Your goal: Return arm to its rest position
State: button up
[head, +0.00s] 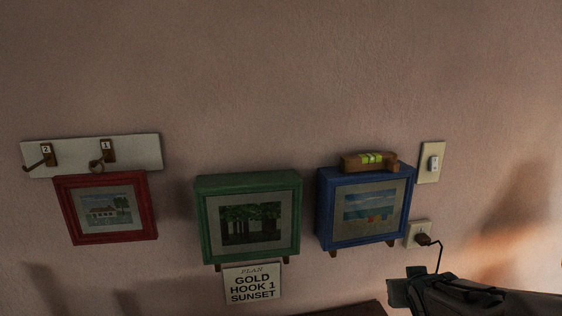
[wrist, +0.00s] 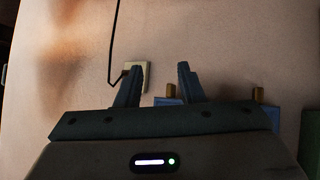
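My gripper (head: 395,289) is at the lower right of the head view, in front of the wall and below the blue frame. In the wrist view, the two dark fingers of my gripper (wrist: 157,82) stand apart with nothing held between them. Past the fingers are the wall outlet (wrist: 137,76) and the underside of the blue frame (wrist: 168,101). My arm runs off the right edge of the head view.
A red frame (head: 62,211) hangs beneath the white hook board (head: 130,146). A green frame (head: 208,238) and a blue frame (head: 325,220) are to its right. A plan card (head: 252,285), light switch (head: 432,164) and plugged-in cord (head: 437,258) are nearby.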

jog(key=s+a+g+y+p, duration=0.2)
jog(key=s+a+g, duration=0.5)
jog(key=s+a, duration=0.5)
jog(key=shift+s+r+n+y, duration=0.35)
jog(key=shift+s+y, duration=0.25)
jog(key=shift+s, duration=0.55)
